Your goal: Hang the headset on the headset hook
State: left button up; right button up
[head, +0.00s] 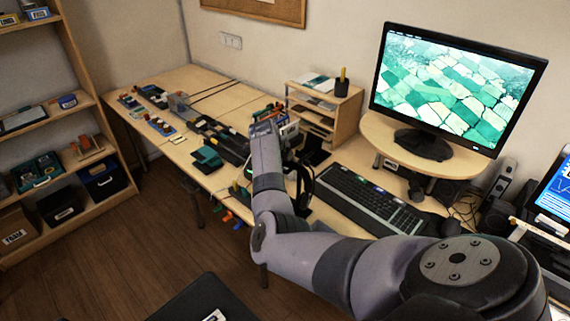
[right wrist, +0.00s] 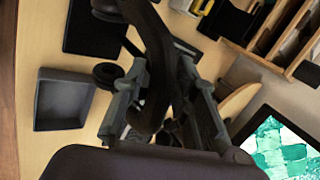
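A black curved band, which looks like the headset's headband (right wrist: 157,50), runs between the two fingers of my right gripper (right wrist: 165,78) in the right wrist view. A dark round pad beside the left finger may be one of its ear cushions. I cannot tell whether the fingers press on the band or stand just clear of it. In the head view a black loop that looks like the headset (head: 304,186) shows between my right forearm and the keyboard. My wrist hides the right fingertips there. My left gripper is not in view. I cannot make out the headset hook.
The keyboard (head: 368,200) lies right of the black loop, with the monitor (head: 455,85) on a riser behind it. A wooden organizer (head: 340,118) stands at the back. A grey tray (right wrist: 63,98) lies left of the gripper. Wiring parts cover the desk's left side.

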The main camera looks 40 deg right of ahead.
jog(key=shift+o, duration=0.4)
jog(key=shift+s+f, duration=0.1)
jog(key=v, duration=1.2)
